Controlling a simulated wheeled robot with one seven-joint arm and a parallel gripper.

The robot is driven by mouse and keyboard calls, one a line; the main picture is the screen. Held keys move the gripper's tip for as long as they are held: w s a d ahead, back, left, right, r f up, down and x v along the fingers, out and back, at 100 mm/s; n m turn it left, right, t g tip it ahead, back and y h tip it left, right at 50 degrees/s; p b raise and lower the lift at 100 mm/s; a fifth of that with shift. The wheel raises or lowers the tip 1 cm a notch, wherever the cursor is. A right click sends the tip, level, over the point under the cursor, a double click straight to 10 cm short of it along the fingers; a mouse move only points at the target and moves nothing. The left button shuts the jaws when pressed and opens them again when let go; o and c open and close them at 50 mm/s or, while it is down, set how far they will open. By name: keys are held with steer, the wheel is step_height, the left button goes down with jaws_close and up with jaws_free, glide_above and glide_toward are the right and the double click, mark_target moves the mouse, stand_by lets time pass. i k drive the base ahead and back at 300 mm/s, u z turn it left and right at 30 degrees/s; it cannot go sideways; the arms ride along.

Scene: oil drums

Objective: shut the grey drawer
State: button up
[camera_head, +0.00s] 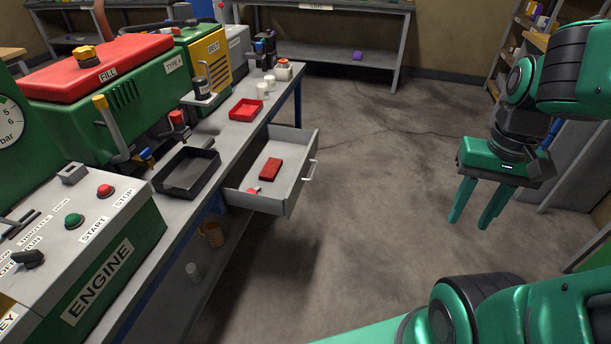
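The grey drawer (300,190) is pulled out from under the workbench on the left. Its handle (310,170) faces right, into the room. A red box (271,169) and a small red and white item (253,191) lie inside it. My gripper (478,222) is green and hangs at the right of the picture, pointing down. It is well to the right of the drawer and apart from it. Its fingers are spread with nothing visible between them.
The workbench (228,145) carries a black tray (187,172), a red tray (246,110) and green machines. An engine control box (85,225) stands at the near left. The floor (375,185) between drawer and gripper is clear, except for a thin cable.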

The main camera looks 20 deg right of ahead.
mark_target(297, 148)
steer(key=z, duration=2.1)
steer(key=k, duration=0.8)
steer(key=u, duration=1.7)
steer(key=i, duration=1)
